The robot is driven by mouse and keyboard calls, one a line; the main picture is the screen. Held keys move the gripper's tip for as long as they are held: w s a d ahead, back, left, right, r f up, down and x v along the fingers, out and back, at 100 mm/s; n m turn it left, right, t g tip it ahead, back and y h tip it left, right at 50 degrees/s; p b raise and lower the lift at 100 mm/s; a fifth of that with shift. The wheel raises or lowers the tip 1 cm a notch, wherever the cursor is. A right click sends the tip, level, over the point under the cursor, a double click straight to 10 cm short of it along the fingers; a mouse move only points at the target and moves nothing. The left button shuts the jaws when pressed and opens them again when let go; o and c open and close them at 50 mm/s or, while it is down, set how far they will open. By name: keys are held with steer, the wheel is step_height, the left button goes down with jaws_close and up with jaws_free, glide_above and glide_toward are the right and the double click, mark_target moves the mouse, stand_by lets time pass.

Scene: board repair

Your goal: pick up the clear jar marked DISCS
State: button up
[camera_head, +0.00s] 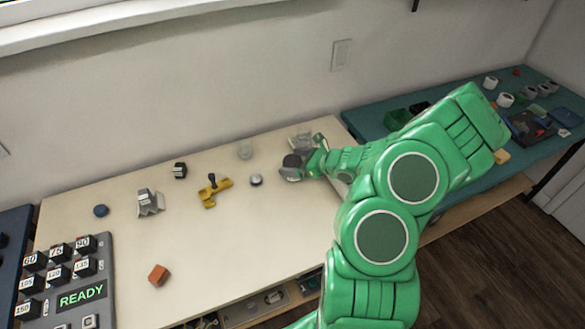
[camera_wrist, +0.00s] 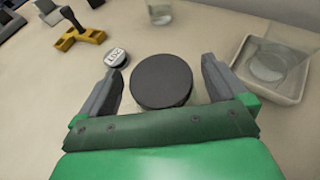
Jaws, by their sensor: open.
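My gripper (camera_wrist: 160,66) is open, with one finger on each side of a round thing with a dark flat top (camera_wrist: 161,80). I see it nearly from above, and no marking on it can be read. In the head view my gripper (camera_head: 297,171) is low over the pale bench, with the dark round top (camera_head: 292,160) at its fingers. A clear glass vessel (camera_head: 245,149) stands to the left; it also shows at the top of the wrist view (camera_wrist: 159,11). I cannot read DISCS on any vessel.
A pale square tray with a clear round dish (camera_wrist: 270,62) lies right of my gripper. A small labelled round piece (camera_wrist: 115,57) is close to the left finger. A yellow fixture (camera_head: 213,190), an orange block (camera_head: 159,275) and a keypad panel (camera_head: 82,296) are further left.

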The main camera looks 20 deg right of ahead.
steer(key=shift+x, duration=1.35)
steer(key=c, duration=1.1)
steer(key=shift+o, duration=0.2)
steer(key=shift+r, duration=0.15)
